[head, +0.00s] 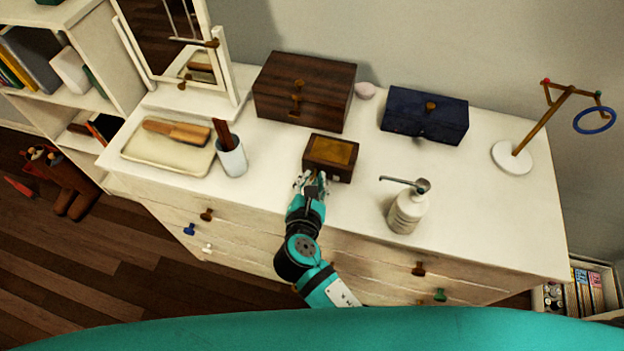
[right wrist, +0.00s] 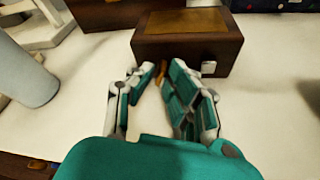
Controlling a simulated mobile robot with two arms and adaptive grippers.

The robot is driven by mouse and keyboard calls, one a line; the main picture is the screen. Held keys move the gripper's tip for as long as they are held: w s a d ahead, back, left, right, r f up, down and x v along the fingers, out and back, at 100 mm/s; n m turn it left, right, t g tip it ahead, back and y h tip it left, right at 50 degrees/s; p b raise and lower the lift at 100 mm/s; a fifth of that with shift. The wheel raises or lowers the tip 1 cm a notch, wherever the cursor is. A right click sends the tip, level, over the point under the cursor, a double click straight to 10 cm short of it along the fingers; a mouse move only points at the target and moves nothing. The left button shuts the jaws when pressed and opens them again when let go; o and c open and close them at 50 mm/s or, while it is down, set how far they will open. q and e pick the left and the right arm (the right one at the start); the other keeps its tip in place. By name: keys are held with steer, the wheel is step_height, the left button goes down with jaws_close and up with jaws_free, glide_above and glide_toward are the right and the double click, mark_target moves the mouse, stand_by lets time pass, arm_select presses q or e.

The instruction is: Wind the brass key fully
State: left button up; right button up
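A small wooden box (head: 329,158) with a golden-brown top panel stands near the middle front of the white dresser. It also shows in the right wrist view (right wrist: 190,48). The brass key (right wrist: 161,73) is at the front face of this box, between my right fingertips. My right gripper (head: 313,178) is just in front of the box. In the right wrist view its fingers (right wrist: 162,76) converge closely on the key, one on each side, and appear shut on it. The fingers partly hide the key. My left gripper is not in view.
A soap dispenser (head: 407,208) stands right of the box, a grey cup (head: 231,158) left. Behind are a dark wooden chest (head: 302,92) and a navy box (head: 424,116). A tray (head: 150,160) with a brush and a ring stand (head: 513,158) flank them.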

jaws_close()
steer(key=shift+m, duration=0.3)
steer(key=shift+d+f+m+t+y+b, duration=0.1)
steer(key=shift+f+m+t+y+b, duration=0.05)
steer(key=shift+m+t+y+b, duration=0.4)
steer(key=shift+f+m+t+y+b, duration=0.15)
steer(key=shift+m+t+y+b, duration=0.15)
steer(key=shift+m+b, duration=0.7)
steer(key=shift+m+y+b, duration=0.35)
steer(key=shift+m+b, duration=0.4)
steer(key=shift+r, duration=0.2)
